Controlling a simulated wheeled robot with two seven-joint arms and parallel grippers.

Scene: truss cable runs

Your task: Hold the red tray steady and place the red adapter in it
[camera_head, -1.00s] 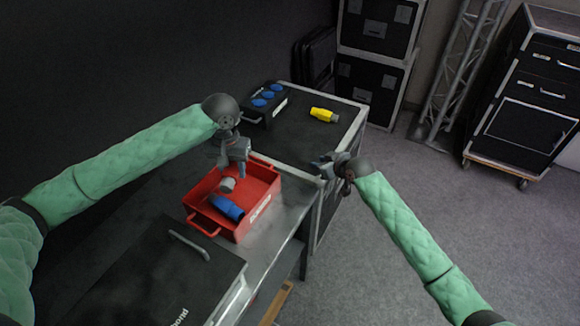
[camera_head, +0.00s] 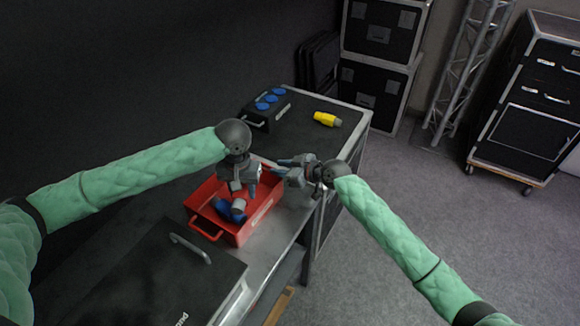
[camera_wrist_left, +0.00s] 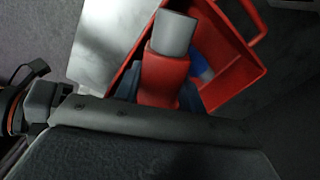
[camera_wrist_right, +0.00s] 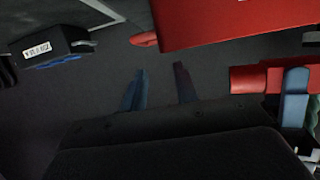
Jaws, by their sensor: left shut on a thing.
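The red tray (camera_head: 262,213) stands on the bench, with a blue adapter (camera_wrist_left: 201,66) lying in it. My left gripper (camera_head: 243,190) is shut on the red adapter (camera_wrist_left: 168,75), whose grey end points away from the gripper in the left wrist view. It holds the adapter over the tray; the head view shows mostly its grey end (camera_head: 238,207). My right gripper (camera_head: 279,166) is beside the tray's far end, close to my left gripper. In the right wrist view its fingers (camera_wrist_right: 160,88) are apart and empty, near the tray's red handle (camera_wrist_right: 145,40).
A black box with blue sockets (camera_head: 265,105) and a yellow adapter (camera_head: 327,119) are on the far part of the bench. A black case (camera_head: 150,275) with a handle is at the near left.

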